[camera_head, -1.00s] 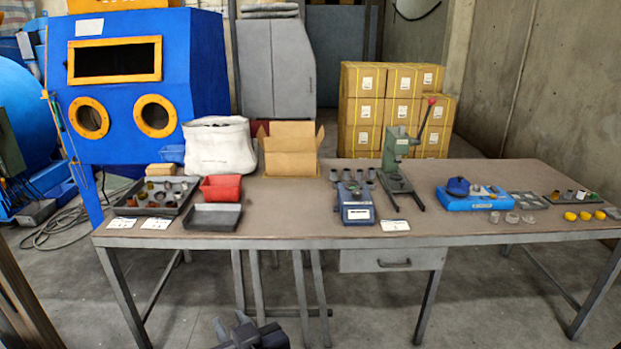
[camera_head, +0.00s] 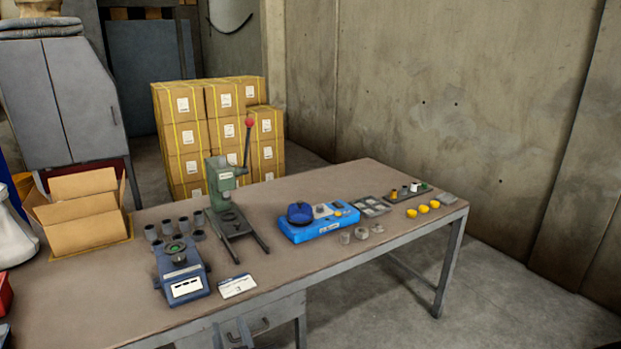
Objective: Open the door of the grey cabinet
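The grey cabinet (camera_head: 62,104) stands at the back left, behind the workbench. It has two tall grey doors that meet at a vertical seam, and both look closed. A small dark handle mark shows near the right edge of the right door. The cabinet's left side is cut off by the picture edge. Its lower part is partly hidden by an open cardboard box on the bench. My gripper is not in view now.
A long workbench (camera_head: 110,285) lies between me and the cabinet. It carries a cardboard box (camera_head: 85,218), a green lever press (camera_head: 222,185), a blue scale (camera_head: 183,278) and a blue device (camera_head: 318,224). Stacked cartons (camera_head: 190,140) stand behind it. Floor (camera_head: 520,300) is clear at right.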

